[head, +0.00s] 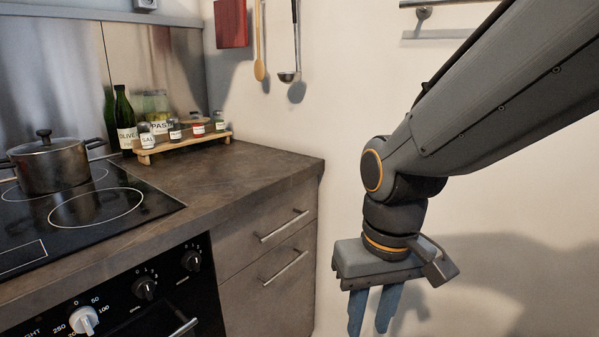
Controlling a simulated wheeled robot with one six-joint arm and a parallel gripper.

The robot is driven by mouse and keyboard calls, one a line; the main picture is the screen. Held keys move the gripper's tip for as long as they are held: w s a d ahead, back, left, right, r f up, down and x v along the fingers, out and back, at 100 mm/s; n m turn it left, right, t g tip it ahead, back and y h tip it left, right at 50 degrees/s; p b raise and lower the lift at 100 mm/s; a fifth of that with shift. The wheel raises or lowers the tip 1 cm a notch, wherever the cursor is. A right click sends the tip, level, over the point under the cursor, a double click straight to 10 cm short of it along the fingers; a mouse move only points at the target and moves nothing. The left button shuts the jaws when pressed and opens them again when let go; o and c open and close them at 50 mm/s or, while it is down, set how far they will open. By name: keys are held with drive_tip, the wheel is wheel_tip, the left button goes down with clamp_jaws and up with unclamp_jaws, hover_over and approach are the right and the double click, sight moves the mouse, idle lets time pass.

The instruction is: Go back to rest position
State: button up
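My gripper (370,318) hangs at the lower right of the head view, in front of the pale wall. Its two blue fingers point down, with a gap between them and nothing seen held. The fingertips are close to the bottom edge of the picture. It appears to the right of the counter's drawers in the picture, apart from them.
The counter (235,172) with two drawers (285,265) stands at the left. A dark pot (55,166) sits on the hob (95,207) above the oven. Bottles and jars stand at the back, several on a wooden rack (185,143). Utensils and a red board (231,22) hang on the wall.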

drive_tip(key=s+d+r+m+p, duration=0.2)
drive_tip(key=d+r+p, duration=0.6)
drive_tip(key=p, duration=0.9)
drive_tip(key=shift+s+d+r+g+p, duration=0.25)
drive_tip(key=shift+d+r+g+p, duration=0.05)
drive_tip(key=shift+r, duration=0.65)
